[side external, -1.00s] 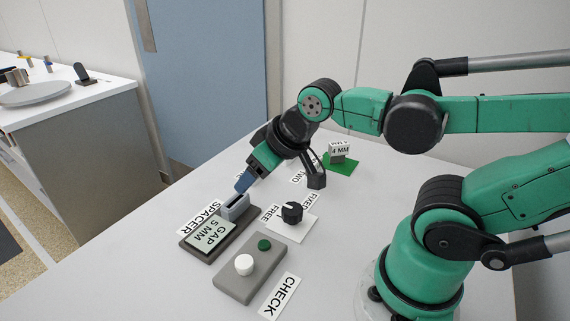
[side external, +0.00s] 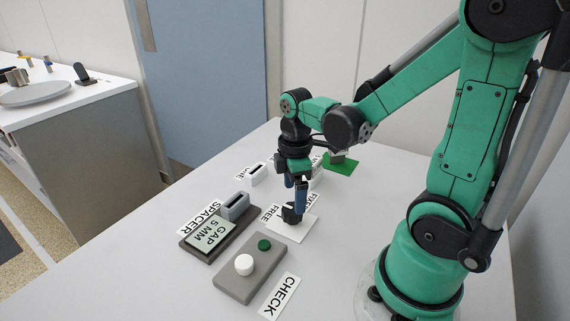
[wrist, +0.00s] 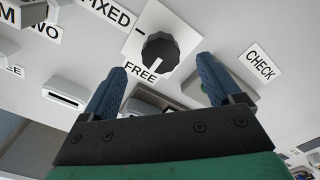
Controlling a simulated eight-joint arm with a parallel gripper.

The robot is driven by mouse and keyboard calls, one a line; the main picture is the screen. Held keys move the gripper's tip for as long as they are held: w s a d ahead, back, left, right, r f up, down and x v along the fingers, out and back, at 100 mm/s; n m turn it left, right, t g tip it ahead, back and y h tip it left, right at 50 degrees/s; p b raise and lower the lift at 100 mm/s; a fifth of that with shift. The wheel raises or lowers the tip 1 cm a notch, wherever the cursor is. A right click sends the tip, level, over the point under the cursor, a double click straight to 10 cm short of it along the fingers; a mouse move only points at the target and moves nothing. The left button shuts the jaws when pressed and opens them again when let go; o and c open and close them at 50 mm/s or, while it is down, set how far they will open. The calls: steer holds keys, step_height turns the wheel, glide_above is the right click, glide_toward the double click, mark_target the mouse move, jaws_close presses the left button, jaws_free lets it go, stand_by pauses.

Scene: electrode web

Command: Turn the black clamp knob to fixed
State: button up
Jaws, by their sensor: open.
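The black clamp knob (side external: 290,215) sits on a white square plate (side external: 297,229) with FREE and FIXED labels. In the wrist view the knob (wrist: 160,52) shows its white pointer line toward the FREE label (wrist: 141,70); the FIXED label (wrist: 106,14) is at the upper left. My gripper (side external: 299,208) points down at the knob in the side view and partly covers it. In the wrist view my gripper (wrist: 162,70) has its two blue fingers apart, with the knob beyond the gap between their tips. I cannot tell whether a finger touches the knob.
The grey spacer block with a slot (side external: 233,206) and the GAP 5 MM display (side external: 208,235) stand left of the knob. A grey box with white (side external: 244,265) and green (side external: 264,245) buttons is in front, beside a CHECK label (side external: 279,298).

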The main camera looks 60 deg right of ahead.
mark_target(292, 215)
steer(key=shift+f, duration=1.9)
steer(key=shift+c, duration=0.3)
steer(key=c, duration=1.2)
